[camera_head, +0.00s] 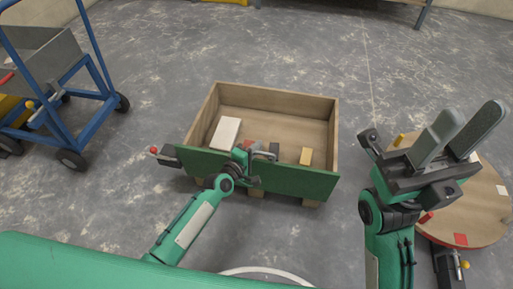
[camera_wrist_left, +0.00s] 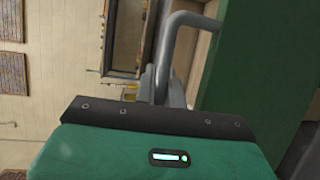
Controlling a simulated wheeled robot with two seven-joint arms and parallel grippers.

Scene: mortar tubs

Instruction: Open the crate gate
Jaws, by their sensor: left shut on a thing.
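The wooden crate (camera_head: 287,101) stands in the middle of the head view, with its open top facing up. The green gate (camera_head: 296,181) stands upright across its near side and looks closed. My left gripper (camera_head: 262,156) is at the middle of the gate, shut on its grey handle. In the left wrist view the bent grey handle (camera_wrist_left: 187,18) rises from between the fingers, beside the green gate (camera_wrist_left: 252,70). The fingertips are partly hidden. A dark bracket with a red knob (camera_head: 154,150) sits at the gate's left end. My right gripper (camera_head: 465,130) is open and empty at the right.
Inside the crate lie a pale block (camera_head: 225,133), a yellow block (camera_head: 306,156) and other small pieces. A blue cart (camera_head: 88,118) stands at the left. A round wooden board (camera_head: 482,205) lies behind my right arm.

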